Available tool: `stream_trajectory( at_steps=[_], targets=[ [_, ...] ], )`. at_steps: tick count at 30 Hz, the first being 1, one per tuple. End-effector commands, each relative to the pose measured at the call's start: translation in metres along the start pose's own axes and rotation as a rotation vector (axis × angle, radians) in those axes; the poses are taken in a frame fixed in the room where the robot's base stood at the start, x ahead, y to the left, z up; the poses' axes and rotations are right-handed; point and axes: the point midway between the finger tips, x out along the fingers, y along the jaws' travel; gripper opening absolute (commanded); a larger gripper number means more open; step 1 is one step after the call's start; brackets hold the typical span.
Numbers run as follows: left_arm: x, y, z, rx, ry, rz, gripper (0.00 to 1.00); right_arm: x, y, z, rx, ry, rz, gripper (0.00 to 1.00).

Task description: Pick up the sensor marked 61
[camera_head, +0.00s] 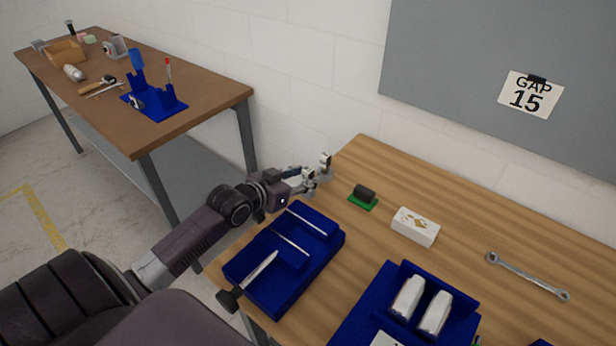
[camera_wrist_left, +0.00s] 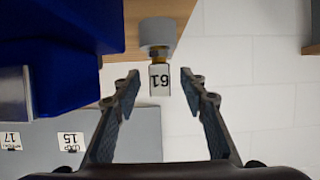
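The sensor marked 61 (camera_wrist_left: 160,80) shows in the left wrist view as a small white block with its number upside down. A brass-coloured neck joins it to a grey round part (camera_wrist_left: 157,33). My left gripper (camera_wrist_left: 160,77) is open, with one finger on each side of the label and a visible gap on both sides. In the head view my left gripper (camera_head: 312,180) is by the far left edge of the wooden table, behind the blue tray. There I cannot tell the sensor apart from the fingers. My right gripper is not in view.
A blue tray (camera_head: 335,247) with slim tools stands in front of my left gripper. A green-based dark part (camera_head: 363,201), a white box (camera_head: 415,226), a wrench (camera_head: 527,276) and a blue holder with white pieces (camera_head: 365,318) are to the right. The table between them is clear.

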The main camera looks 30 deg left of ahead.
Motion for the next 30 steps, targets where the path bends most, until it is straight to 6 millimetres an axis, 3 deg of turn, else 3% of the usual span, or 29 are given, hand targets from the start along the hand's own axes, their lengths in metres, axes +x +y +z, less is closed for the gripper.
stream_trajectory(
  at_steps=[6,14,24,30],
  targets=[
    [0.018,0.000,0.000,-0.001,0.001,0.000,0.39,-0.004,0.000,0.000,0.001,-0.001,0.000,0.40],
    [0.019,0.000,0.001,0.001,0.001,0.000,0.38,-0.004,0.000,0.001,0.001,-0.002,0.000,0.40],
    [0.019,0.000,0.001,0.000,0.000,0.000,0.01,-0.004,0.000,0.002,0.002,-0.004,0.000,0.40],
    [0.019,0.000,0.000,0.000,0.001,0.000,0.00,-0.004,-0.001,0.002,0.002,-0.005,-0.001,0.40]
  ],
)
